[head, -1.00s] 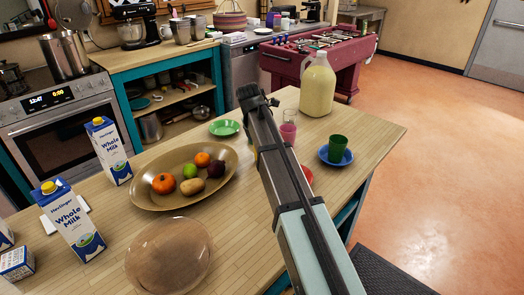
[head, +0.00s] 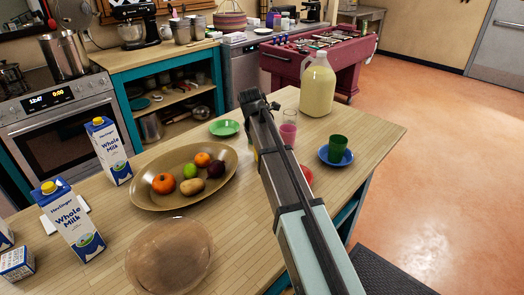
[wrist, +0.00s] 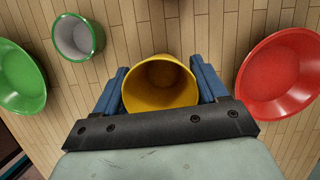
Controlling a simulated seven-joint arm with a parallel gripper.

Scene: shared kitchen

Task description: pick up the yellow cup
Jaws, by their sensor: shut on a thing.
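In the wrist view the yellow cup (wrist: 160,88) sits between the two blue fingers of my gripper (wrist: 159,70), its open mouth facing the camera. The fingers press on it from both sides, so the gripper is shut on the cup. In the head view my own arm covers nearly all of the cup and the fingers. Whether the cup's base touches the wooden table (head: 370,122) cannot be told.
In the wrist view a green bowl (wrist: 20,78) and a green cup (wrist: 78,37) stand left, a red bowl (wrist: 284,76) right. The head view shows a pink cup (head: 288,131), a milk jug (head: 317,88), a blue plate (head: 326,157) with a green cup, and a fruit platter (head: 150,199).

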